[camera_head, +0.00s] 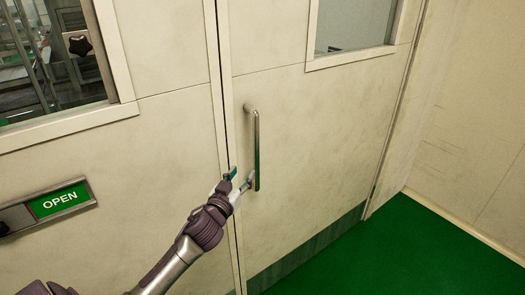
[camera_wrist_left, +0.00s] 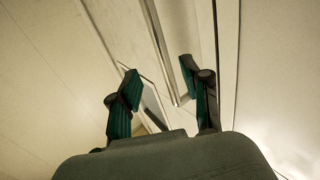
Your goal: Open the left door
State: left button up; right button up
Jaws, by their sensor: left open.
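A pale door panel (camera_head: 310,125) with a window has a vertical metal bar handle (camera_head: 256,150) near its left edge. A seam separates it from another pale panel (camera_head: 165,135) on the left; which one the task means by left door, I cannot tell. Both look closed. My left gripper (camera_head: 241,180) is open at the handle's lower end, one finger on each side in the head view. In the left wrist view, the handle (camera_wrist_left: 163,45) runs between and beyond the open fingers (camera_wrist_left: 160,85); contact is unclear. My right gripper is out of view.
A green OPEN sign (camera_head: 60,201) in a metal frame is on the left panel. A window (camera_head: 50,55) above it shows equipment behind. The green floor (camera_head: 405,255) at right is clear, beside a pale wall (camera_head: 480,140).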

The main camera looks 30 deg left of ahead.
aim_at(255, 155)
pick_arm(q)
jog(key=w, duration=0.3)
jog(key=w+a+p, duration=0.1)
jog(key=w, duration=0.2)
jog(key=w+a, duration=0.1)
jog(key=w, duration=0.3)
jog(key=shift+w+p, duration=0.1)
jog(key=shift+p, duration=0.3)
jog(key=shift+w+a, duration=0.1)
jog(key=shift+w, duration=0.8)
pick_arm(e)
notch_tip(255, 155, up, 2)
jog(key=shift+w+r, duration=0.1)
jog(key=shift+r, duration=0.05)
pick_arm(q)
jog(key=shift+c, duration=0.8)
grip_shut()
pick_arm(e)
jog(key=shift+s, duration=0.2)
